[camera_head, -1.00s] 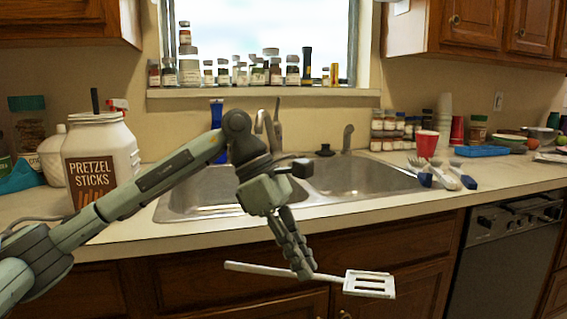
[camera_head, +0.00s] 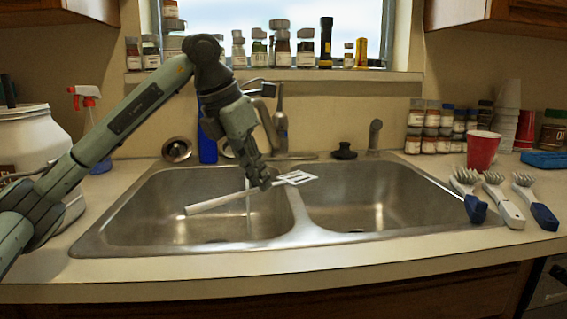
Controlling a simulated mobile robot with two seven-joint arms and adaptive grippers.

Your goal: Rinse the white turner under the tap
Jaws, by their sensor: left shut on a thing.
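My left gripper (camera_head: 265,182) is shut on the white turner (camera_head: 298,177), near where the handle meets the slotted head. It holds the turner over the sink (camera_head: 300,215). The handle slants down to the left over the left basin, and the head lies near the divider. The tap (camera_head: 281,125) stands behind my left gripper and is partly hidden by it. A thin pale stream, like running water (camera_head: 248,212), drops into the left basin at the handle. Whether it wets the head cannot be told. My right gripper is out of view.
Several brushes (camera_head: 501,196) lie on the counter right of the sink, with a red cup (camera_head: 482,150) behind them. A black stopper (camera_head: 344,151) and a small spout (camera_head: 375,134) stand behind the sink. The right basin is empty.

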